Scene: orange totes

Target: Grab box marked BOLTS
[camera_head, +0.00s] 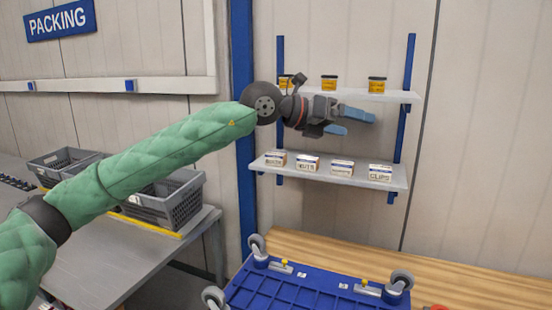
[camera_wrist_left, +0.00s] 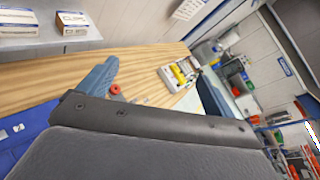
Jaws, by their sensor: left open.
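Several small white boxes stand in a row on the lower wall shelf (camera_head: 262,166) in the head view. The second from left reads NUTS (camera_head: 308,163) and the rightmost reads CLIPS (camera_head: 380,172). The labels of the leftmost box (camera_head: 275,158) and the third box (camera_head: 341,168) are too small to read surely, so I cannot tell which is BOLTS. My left gripper (camera_head: 347,121) is open and empty, between the two shelves, above the right half of the row. The left wrist view shows its blue fingers apart and a box (camera_wrist_left: 68,23) at upper left. My right gripper is not in view.
Yellow-and-black containers (camera_head: 329,83) stand on the upper shelf (camera_head: 395,96), close above my left gripper. A wooden bench (camera_head: 470,276) runs below, with an upturned blue dolly (camera_head: 300,292) in front. Grey crates (camera_head: 170,205) sit on the left table.

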